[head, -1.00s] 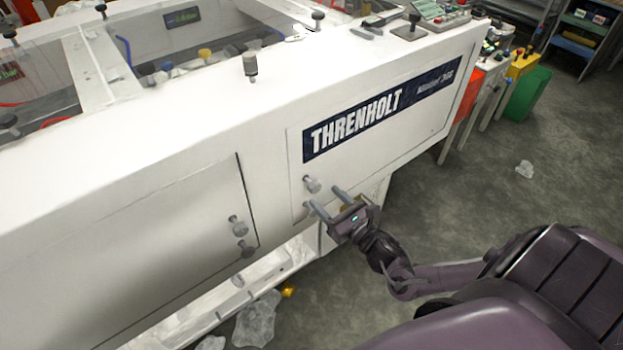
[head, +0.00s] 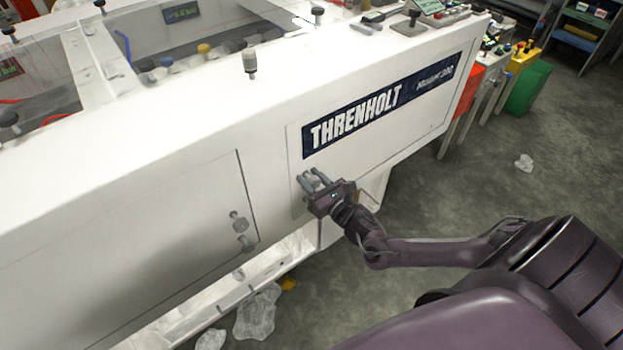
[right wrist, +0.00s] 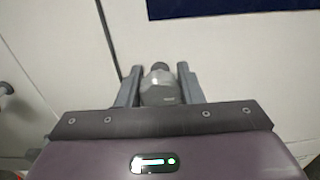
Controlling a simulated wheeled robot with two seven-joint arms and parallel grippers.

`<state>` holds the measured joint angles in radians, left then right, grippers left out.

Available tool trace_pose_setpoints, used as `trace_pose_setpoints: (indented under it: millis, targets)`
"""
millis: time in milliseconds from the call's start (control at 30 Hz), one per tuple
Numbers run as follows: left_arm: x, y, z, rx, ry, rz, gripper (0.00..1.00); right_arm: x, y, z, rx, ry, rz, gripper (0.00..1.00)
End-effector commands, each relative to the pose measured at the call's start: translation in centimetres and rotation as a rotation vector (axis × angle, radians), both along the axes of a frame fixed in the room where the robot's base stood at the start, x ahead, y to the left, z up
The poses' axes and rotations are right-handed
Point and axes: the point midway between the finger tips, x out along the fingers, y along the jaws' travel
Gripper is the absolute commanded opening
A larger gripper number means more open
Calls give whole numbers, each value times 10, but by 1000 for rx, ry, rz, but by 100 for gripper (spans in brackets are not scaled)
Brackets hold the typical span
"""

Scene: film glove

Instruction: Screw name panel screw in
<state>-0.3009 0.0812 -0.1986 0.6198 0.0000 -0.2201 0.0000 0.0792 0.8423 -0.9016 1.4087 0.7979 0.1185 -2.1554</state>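The name panel (head: 375,120) is a white plate on the side of the white machine, with a dark blue THRENHOLT strip along its top. The name panel screw is a grey knobbed screw at the panel's lower left. In the head view my right gripper (head: 313,178) mostly hides it. In the right wrist view the screw (right wrist: 160,88) sits between the two fingers of my right gripper (right wrist: 160,80), which press against its sides. The dark strip (right wrist: 215,8) shows above. My left gripper is not in view.
Two similar knobs (head: 240,231) stick out of the neighbouring door panel (head: 170,255) to the left. A screw post (head: 250,65) stands on the machine's top edge. Clear plastic scraps (head: 257,312) lie on the floor below. The floor (head: 460,190) to the right is mostly clear.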

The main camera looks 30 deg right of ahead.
Motion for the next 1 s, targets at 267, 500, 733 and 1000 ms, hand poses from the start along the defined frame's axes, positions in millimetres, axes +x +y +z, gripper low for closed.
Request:
trace_pose_setpoints:
  millis: [267, 500, 733, 1000]
  targets:
    - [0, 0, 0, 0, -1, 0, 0, 0, 0, 0, 3, 0, 1, 11]
    - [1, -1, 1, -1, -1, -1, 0, 0, 0, 0, 60, 5, 1, 11]
    - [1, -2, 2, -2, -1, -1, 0, 0, 0, 0, 209, 16, 1, 11]
    - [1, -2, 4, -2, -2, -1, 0, 0, -1, 0, 461, 35, 0, 11]
